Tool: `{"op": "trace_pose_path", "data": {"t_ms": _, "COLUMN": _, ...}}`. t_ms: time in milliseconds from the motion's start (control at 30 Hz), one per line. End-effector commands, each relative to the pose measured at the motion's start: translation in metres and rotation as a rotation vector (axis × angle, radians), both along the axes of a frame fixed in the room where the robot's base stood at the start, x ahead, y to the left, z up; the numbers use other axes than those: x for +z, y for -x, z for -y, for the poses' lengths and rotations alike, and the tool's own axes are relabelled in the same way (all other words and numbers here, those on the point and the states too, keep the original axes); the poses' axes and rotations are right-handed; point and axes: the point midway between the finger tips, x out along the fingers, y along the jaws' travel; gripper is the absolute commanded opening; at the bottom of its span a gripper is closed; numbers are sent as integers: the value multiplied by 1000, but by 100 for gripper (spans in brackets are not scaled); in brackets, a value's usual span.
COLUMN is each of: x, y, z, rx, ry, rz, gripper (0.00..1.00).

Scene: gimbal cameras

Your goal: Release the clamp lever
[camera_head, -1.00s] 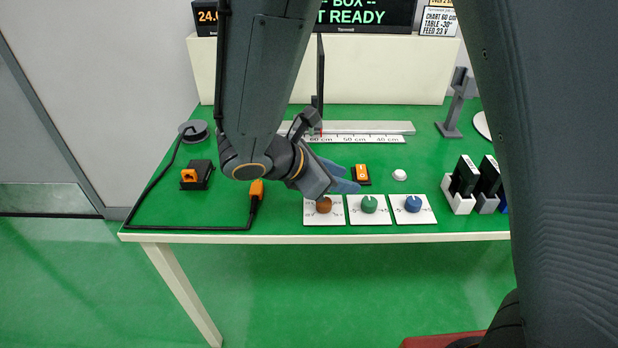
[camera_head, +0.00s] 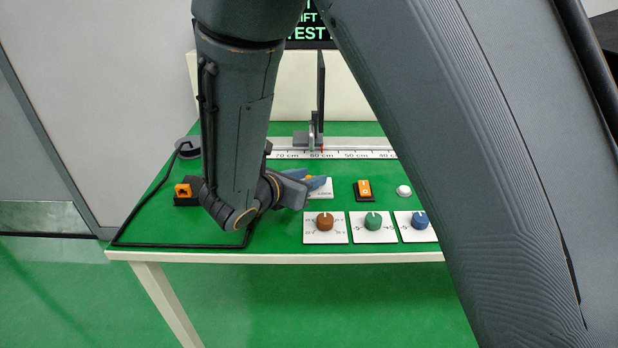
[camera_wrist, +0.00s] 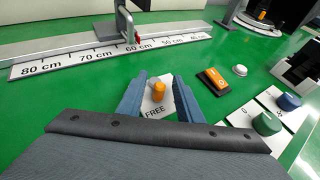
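The orange clamp lever (camera_wrist: 159,91) stands on a small white plate (camera_wrist: 147,105) marked FREE in the wrist view. Other lettering on the plate is hidden. My gripper (camera_wrist: 158,80) is open, with one blue finger on each side of the lever. I see gaps between the lever and both fingers, but cannot tell how far down they reach. In the head view my gripper (camera_head: 318,181) is over the white plate (camera_head: 325,191), and the lever is mostly hidden by the fingers. The clamp carriage (camera_wrist: 126,28) stands on the scaled rail (camera_wrist: 100,48) near 60 cm.
An orange rocker switch (camera_wrist: 213,80) and a white button (camera_wrist: 240,70) are right of the lever. Brown (camera_head: 325,221), green (camera_head: 373,221) and blue (camera_head: 419,219) knobs line the front edge. A black cable (camera_head: 180,245) runs at left. My arm hides the table's right side.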

Motion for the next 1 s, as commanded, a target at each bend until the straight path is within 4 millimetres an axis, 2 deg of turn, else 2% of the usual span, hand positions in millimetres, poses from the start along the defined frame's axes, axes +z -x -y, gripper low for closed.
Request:
{"op": "trace_pose_path", "data": {"t_ms": 300, "x": -1, "y": -2, "z": 2, "rx": 0, "ry": -1, "rz": 0, "gripper": 31}}
{"op": "trace_pose_path", "data": {"t_ms": 500, "x": -1, "y": -2, "z": 2, "rx": 0, "ry": -1, "rz": -1, "gripper": 0}}
{"op": "trace_pose_path", "data": {"t_ms": 667, "x": -1, "y": -3, "z": 1, "rx": -13, "ry": 0, "rz": 0, "gripper": 0}}
{"op": "trace_pose_path", "data": {"t_ms": 1000, "x": 0, "y": -5, "z": -4, "rx": -152, "ry": 0, "rz": 0, "gripper": 0}}
